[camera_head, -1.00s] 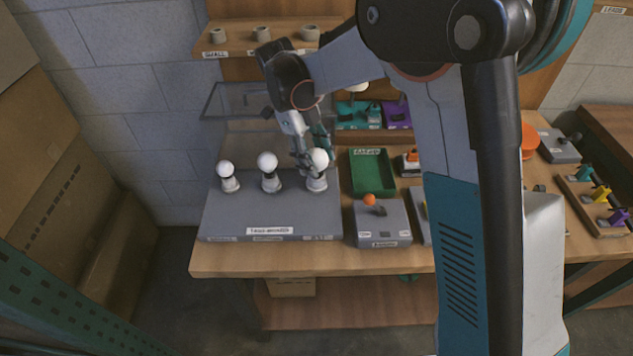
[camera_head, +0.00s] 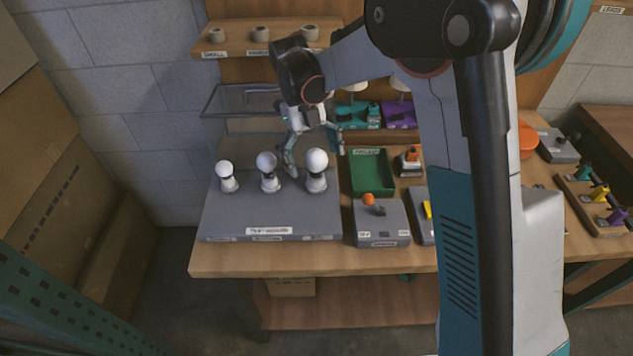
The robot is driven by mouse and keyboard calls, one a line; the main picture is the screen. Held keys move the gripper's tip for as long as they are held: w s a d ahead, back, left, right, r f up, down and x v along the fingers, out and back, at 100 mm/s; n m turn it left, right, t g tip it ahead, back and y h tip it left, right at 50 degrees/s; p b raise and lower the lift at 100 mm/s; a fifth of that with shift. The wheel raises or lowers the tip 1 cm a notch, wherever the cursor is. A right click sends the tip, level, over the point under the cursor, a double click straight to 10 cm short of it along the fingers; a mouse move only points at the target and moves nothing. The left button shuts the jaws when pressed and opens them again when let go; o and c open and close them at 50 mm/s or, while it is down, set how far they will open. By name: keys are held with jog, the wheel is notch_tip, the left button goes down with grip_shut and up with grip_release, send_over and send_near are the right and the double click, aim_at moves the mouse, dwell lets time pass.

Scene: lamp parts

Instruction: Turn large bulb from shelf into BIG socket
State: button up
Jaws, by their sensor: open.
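Three white bulbs stand upright in a row on the grey lamp board. The largest-looking bulb (camera_head: 317,161) is at the right, in the right socket (camera_head: 316,184). A middle bulb (camera_head: 266,163) and a smaller left bulb (camera_head: 224,169) stand in their own sockets. The board (camera_head: 235,214) has labels along its front, too small to read surely. My gripper (camera_head: 314,158) is open, with its fingers spread behind and to either side of the right bulb. It holds nothing. I cannot tell whether any finger touches the bulb.
A shelf (camera_head: 240,45) with several small round holders is above at the back. A clear bin (camera_head: 240,100) stands behind the board. A green tray (camera_head: 357,180) and a grey box (camera_head: 381,235) with an orange ball lie to the right. The board's front is clear.

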jog(key=n, duration=0.1)
jog(key=d+n, duration=0.1)
jog(key=n+t+h, duration=0.1)
jog(key=n, duration=0.1)
jog(key=shift+s+d+f, duration=0.2)
jog(key=shift+s, duration=0.05)
jog(key=shift+c, duration=0.2)
jog(key=shift+o, duration=0.2)
jog(key=shift+n+h, duration=0.3)
jog(key=shift+n, duration=0.5)
jog(key=shift+a+f+n+t, duration=0.1)
jog(key=shift+n+t, duration=0.3)
jog(key=shift+w+a+f+n, duration=0.15)
jog(key=shift+w+a, duration=0.05)
jog(key=shift+a, duration=0.25)
jog(key=shift+w+a+f+n, duration=0.1)
jog(key=shift+w+a+n, duration=0.05)
jog(key=shift+a, duration=0.25)
jog(key=shift+s+d+r, duration=0.15)
jog(key=shift+d, duration=0.1)
jog(key=shift+d+r, duration=0.1)
jog(key=shift+d, duration=0.05)
jog(key=shift+c, duration=1.1)
jog(key=c, duration=1.5)
jog(key=shift+o, duration=0.2)
